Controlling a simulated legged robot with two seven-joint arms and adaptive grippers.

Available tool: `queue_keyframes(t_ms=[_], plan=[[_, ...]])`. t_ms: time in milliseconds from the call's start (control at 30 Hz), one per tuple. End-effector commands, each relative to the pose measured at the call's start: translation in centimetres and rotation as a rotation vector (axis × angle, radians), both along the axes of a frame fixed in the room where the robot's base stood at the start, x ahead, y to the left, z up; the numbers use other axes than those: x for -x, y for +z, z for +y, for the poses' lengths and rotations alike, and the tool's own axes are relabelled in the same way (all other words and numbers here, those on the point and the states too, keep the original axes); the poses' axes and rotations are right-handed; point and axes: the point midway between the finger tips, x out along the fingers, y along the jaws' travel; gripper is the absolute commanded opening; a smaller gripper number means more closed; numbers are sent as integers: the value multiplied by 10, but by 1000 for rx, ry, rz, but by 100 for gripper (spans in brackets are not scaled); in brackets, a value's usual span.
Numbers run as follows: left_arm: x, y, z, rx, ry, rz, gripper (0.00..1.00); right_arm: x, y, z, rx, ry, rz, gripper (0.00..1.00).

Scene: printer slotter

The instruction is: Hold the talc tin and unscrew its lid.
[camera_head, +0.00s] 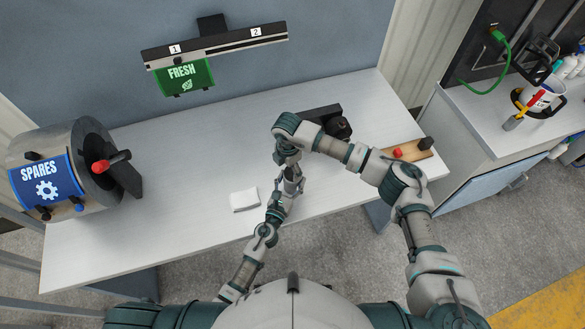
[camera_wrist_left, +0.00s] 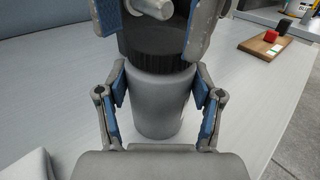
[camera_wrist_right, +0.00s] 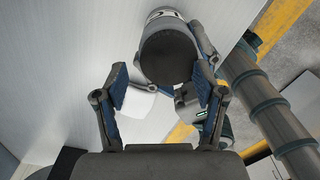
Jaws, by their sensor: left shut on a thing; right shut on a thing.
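The talc tin is a grey cylinder (camera_wrist_left: 157,105) standing upright on the table in the left wrist view. Its black ribbed lid (camera_wrist_left: 155,62) is on top; the lid also shows from above in the right wrist view (camera_wrist_right: 168,52). My left gripper (camera_wrist_left: 160,82) is shut around the tin's body from the side. My right gripper (camera_head: 291,180) comes down from above, its fingers shut around the lid; they also show at the top of the left wrist view. In the head view, my arms and grippers mostly hide the tin.
A white folded square (camera_head: 244,200) lies left of the grippers. A black device (camera_head: 325,118) stands behind, and a wooden board (camera_head: 408,152) with a red knob lies to the right. The SPARES drum (camera_head: 60,170) stands at the left. The table (camera_head: 150,240) is clear at front left.

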Motion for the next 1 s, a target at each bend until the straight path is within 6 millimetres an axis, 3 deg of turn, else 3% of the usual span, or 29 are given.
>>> queue_keyframes(t_ms=[33,367,400,500,633,867,1000], plan=[[2,2,-5,3,-11,-5,0,0,-9,-1,1,-2,1,29],[1,3,-10,3,-13,-7,0,0,-11,-6,0,-2,4,32],[1,3,-10,3,-13,-7,76,0,-11,-6,1,-3,3,32],[1,3,-10,3,-14,-7,96,0,-11,-6,0,-3,4,22],[1,2,-9,1,-11,-6,96,1,-11,-6,2,-3,6,0],[2,2,-7,0,-7,-5,96,3,-10,-6,2,-1,7,0],[12,1,-2,-1,-6,-4,96,3,-9,-5,1,0,7,0]])
